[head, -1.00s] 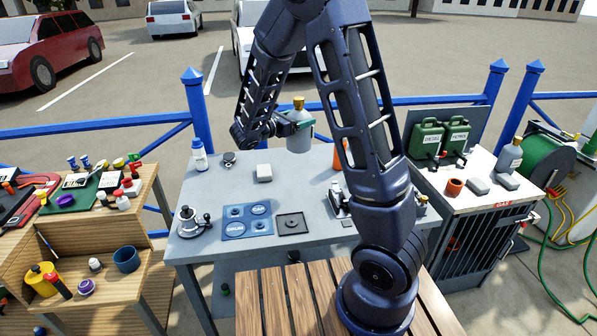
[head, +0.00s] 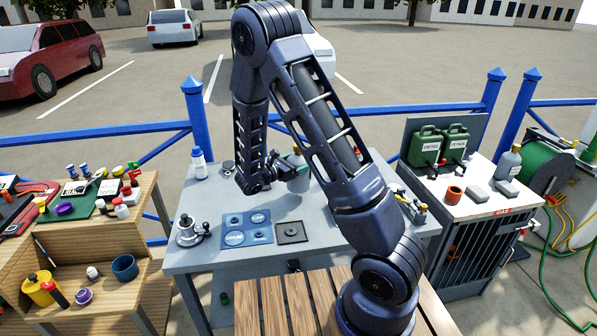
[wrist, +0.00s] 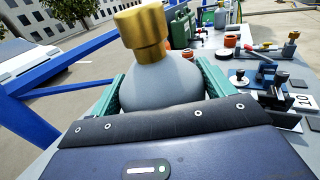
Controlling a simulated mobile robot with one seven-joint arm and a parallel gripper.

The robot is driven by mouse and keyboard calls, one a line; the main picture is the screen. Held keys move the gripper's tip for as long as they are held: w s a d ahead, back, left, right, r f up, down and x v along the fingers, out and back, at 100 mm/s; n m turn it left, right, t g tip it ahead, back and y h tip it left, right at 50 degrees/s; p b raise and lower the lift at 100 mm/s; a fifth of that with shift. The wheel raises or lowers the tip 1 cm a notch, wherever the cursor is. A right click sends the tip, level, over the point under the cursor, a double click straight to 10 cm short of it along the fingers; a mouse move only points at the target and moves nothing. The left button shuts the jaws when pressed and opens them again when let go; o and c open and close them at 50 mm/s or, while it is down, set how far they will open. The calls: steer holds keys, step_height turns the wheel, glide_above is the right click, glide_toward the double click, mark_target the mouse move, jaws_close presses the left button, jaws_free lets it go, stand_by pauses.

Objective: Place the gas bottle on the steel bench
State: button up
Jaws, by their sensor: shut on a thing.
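The gas bottle (head: 296,158) is grey with a brass top and is partly hidden behind my arm in the head view. In the wrist view the bottle (wrist: 160,80) stands between teal finger pads, brass top upward. My gripper (head: 292,172) is shut on its body. The steel bench (head: 205,258) is the grey table in the middle. The bottle is over the back middle of its top; its base is hidden, so I cannot tell if it touches.
A white bottle (head: 199,164), a winch (head: 189,232), a blue mat (head: 247,229) and a dark square plate (head: 291,232) are on the bench. A similar grey bottle (head: 507,162) and green cans (head: 428,145) stand on the right-hand locker (head: 478,212). A blue rail (head: 90,131) runs behind.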

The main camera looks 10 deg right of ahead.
steer(key=shift+f, duration=1.9)
steer(key=shift+f, duration=0.15)
steer(key=o, duration=1.7)
steer(key=v, duration=1.2)
